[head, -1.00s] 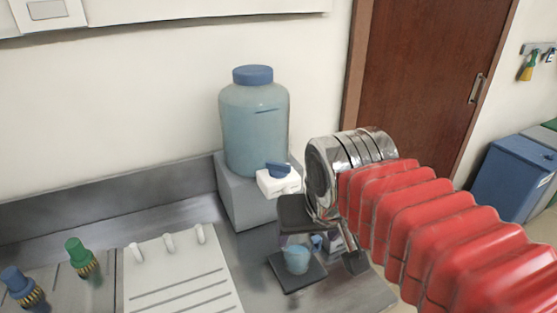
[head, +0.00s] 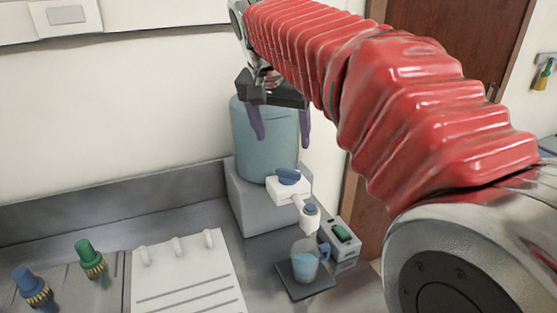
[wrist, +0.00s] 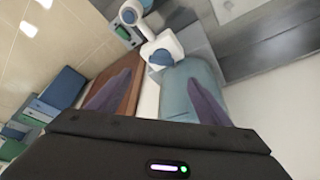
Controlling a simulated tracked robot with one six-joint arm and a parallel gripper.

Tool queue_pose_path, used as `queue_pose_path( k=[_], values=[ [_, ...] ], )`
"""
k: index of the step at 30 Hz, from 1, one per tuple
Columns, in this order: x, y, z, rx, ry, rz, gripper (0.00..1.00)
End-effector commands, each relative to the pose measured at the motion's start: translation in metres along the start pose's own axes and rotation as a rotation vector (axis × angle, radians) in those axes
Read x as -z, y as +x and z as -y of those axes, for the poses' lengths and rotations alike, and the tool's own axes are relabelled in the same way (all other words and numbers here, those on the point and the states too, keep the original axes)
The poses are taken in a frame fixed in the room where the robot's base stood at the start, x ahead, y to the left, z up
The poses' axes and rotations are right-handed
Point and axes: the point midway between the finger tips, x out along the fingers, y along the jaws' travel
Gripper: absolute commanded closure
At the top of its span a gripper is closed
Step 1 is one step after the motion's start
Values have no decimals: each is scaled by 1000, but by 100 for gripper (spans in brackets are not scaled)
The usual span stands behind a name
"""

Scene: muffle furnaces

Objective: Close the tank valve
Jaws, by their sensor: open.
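The translucent blue tank (head: 265,145) stands on a grey block; my gripper hides its top. Its white valve (head: 281,190) has a blue handle (head: 289,176) and a spout with a blue cap (head: 310,209). A clear jug (head: 305,264) holding blue liquid sits under the spout. My gripper (head: 281,140) is open and empty, its purple fingers pointing down in front of the tank's upper part, above the handle. In the wrist view the handle (wrist: 160,57) lies just beyond the fingertips (wrist: 162,77), apart from them, with the tank (wrist: 185,95) behind.
The jug stands on a dark plate (head: 318,287), with a grey box with a green switch (head: 341,238) to its right. A white board (head: 185,275) and blue (head: 28,285) and green (head: 90,258) fittings lie left. The wall is close behind the tank.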

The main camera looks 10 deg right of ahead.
Motion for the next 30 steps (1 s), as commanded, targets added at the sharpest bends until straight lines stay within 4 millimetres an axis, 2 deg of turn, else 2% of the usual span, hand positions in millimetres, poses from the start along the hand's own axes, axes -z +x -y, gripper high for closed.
queue_pose_path(
  k=[4,17,23,30],
  values=[
    [7,0,7,-9,22,-2,28],
    [7,3,7,-10,23,-2,28],
    [6,21,6,-11,23,0,28],
    [6,56,6,-11,23,0,28]
  ],
)
